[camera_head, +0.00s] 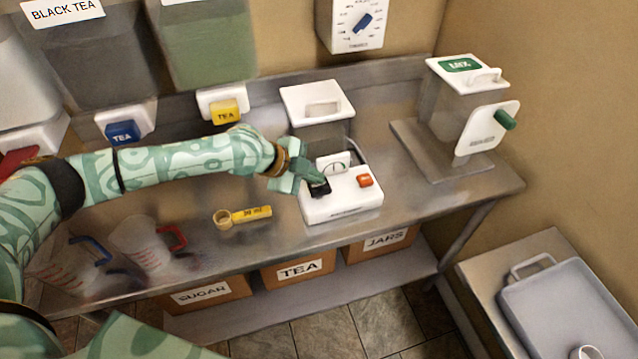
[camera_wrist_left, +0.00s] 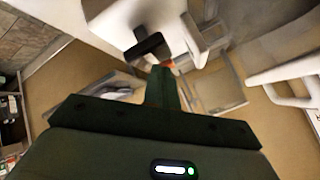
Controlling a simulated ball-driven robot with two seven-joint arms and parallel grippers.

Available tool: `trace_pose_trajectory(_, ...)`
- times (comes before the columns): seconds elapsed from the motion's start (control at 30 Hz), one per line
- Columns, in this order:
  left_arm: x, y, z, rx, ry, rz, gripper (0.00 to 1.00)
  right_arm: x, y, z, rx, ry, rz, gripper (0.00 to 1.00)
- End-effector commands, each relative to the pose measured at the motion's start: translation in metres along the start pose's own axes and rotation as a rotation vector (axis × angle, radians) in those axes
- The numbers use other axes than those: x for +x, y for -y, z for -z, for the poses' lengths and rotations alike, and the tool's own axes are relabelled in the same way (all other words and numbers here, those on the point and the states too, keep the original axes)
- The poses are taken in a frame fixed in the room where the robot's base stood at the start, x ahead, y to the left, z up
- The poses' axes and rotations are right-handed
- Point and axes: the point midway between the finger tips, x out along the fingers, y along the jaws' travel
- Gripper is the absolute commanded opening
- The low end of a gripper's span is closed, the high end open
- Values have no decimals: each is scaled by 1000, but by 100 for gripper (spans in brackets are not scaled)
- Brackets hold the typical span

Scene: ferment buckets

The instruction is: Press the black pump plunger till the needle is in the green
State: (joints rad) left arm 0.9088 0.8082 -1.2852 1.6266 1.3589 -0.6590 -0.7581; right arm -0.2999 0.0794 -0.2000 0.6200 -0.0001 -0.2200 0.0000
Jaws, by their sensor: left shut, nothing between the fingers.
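A white pump base (camera_head: 345,207) stands on the steel bench, with a black plunger (camera_head: 320,188) at its left front and an orange-red button (camera_head: 365,181) at its right. A small white gauge (camera_head: 334,163) stands behind the plunger; its needle is too small to read. My left gripper (camera_head: 314,177) is shut and empty, its tips right at the plunger; I cannot tell whether they touch. In the left wrist view the shut fingers (camera_wrist_left: 163,82) point toward the black plunger (camera_wrist_left: 152,46). My right gripper is not in view.
A yellow-handled scoop (camera_head: 250,214) and clear jugs with red (camera_head: 150,247) and blue handles lie left on the bench. A white-lidded container (camera_head: 317,102) is behind the pump. A mixer (camera_head: 468,95) stands at the right. Labelled boxes sit below.

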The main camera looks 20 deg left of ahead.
Motion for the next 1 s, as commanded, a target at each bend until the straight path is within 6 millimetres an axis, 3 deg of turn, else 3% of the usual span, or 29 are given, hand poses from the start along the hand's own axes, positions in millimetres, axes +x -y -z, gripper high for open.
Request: trace_pose_trajectory(1.0, 8, -6, -6, -1, 1, 0, 0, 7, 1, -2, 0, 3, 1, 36)
